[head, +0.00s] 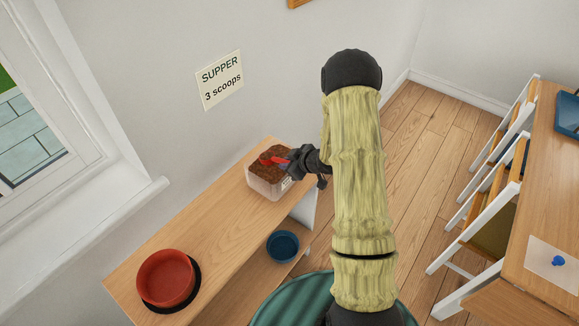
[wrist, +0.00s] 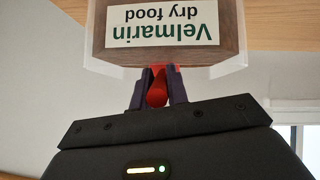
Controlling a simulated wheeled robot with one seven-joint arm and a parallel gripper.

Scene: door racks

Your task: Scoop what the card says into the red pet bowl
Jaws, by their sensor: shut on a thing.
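The card (head: 221,80) on the wall reads "SUPPER 3 scoops". The red pet bowl (head: 166,277) stands on a dark round mat at the near left of the wooden bench; its inside looks plain red, with no food visible. A clear tub (head: 266,188) of brown dry food stands at the bench's far end. Its "Velmarin dry food" label shows upside down in the wrist view (wrist: 164,23). My gripper (head: 286,163) is shut on the red scoop (head: 268,159), at the tub's right side. The scoop's handle shows between my fingers in the wrist view (wrist: 157,88). The scoop's contents are unclear.
A blue bowl (head: 283,246) sits on a lower shelf under the bench (head: 206,235). The bench top is clear between tub and red bowl. A window is at the left; a table (head: 546,215) with chairs stands at the right.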

